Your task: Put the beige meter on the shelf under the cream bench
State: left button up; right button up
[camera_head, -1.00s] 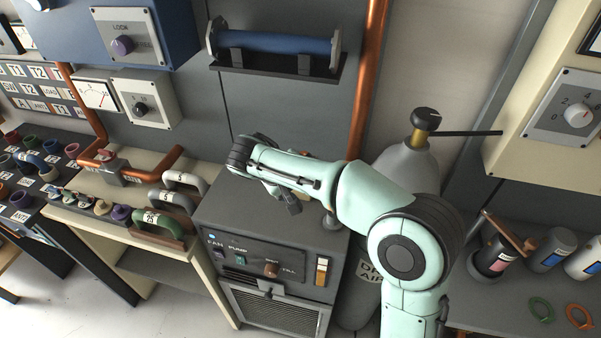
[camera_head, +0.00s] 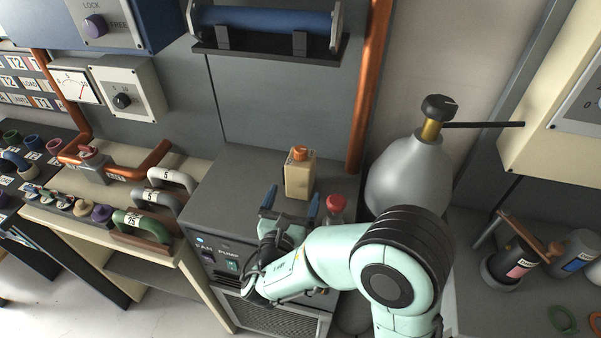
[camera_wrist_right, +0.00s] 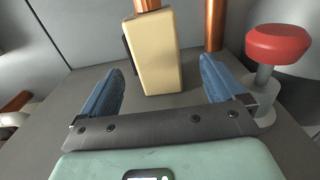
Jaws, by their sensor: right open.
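The beige meter (camera_head: 299,176), a small upright box with an orange top, stands on the grey cabinet. It also shows in the right wrist view (camera_wrist_right: 153,50), with a dark part on its left side. My right gripper (camera_head: 292,203) is open, with its blue fingers pointing at the meter. In the right wrist view the meter stands beyond and between the fingertips (camera_wrist_right: 160,75), not gripped. The cream bench (camera_head: 85,233) is at the left, and a dark shelf (camera_head: 148,273) shows partly beneath it. My left gripper is out of view.
A red knob (camera_head: 336,203) stands on the cabinet (camera_head: 225,205) close to my right finger. A copper pipe (camera_head: 368,90) and a grey bottle (camera_head: 408,175) stand at the right. Handles and a copper pipe crowd the bench top. A blue roller (camera_head: 265,22) hangs above.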

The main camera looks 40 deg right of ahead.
aim_at(301, 172)
jog(key=x, duration=0.8)
jog(key=shift+w+d+r, duration=0.1)
jog(key=shift+w+r, duration=0.05)
jog(key=shift+w, duration=0.1)
jog(key=shift+r, duration=0.1)
jog(key=c, duration=1.5)
